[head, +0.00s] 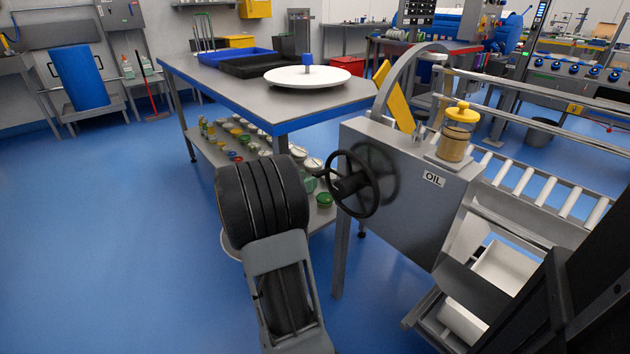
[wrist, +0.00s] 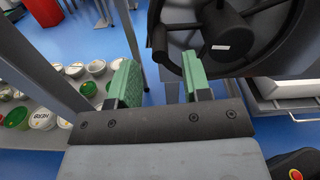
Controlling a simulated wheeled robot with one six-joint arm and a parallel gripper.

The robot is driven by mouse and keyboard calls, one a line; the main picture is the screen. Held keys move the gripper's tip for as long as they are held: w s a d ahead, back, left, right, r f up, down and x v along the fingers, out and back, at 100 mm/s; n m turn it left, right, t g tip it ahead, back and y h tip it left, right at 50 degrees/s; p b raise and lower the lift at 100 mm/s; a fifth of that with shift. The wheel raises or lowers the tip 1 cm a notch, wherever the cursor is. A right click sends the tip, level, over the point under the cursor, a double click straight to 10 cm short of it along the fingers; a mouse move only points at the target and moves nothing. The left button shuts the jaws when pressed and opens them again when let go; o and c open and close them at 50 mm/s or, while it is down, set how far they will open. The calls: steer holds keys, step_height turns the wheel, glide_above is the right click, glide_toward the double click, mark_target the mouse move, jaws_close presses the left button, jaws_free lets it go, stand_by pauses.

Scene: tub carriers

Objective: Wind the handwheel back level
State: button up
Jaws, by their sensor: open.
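The black spoked handwheel (head: 351,184) is mounted on the left face of a grey metal housing (head: 400,195). In the wrist view the handwheel (wrist: 228,42) fills the upper right, with a small white label on its hub. My gripper (wrist: 158,80) is open, with two green jaws. I cannot tell the depth between jaws and rim. In the head view my arm mostly hides the gripper, just left of the wheel. A yellow pointer (head: 397,100) tilts beside a curved metal arc on the housing.
An oil cup (head: 457,135) with a yellow lid stands on the housing. A roller conveyor (head: 545,185) runs to the right. A blue-edged table (head: 235,85) with a lower shelf of jars stands behind my arm. The blue floor at left is clear.

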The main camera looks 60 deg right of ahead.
steer(key=shift+b+x, duration=0.35)
steer(key=shift+x, duration=1.5)
steer(key=shift+c, duration=0.2)
jaws_close()
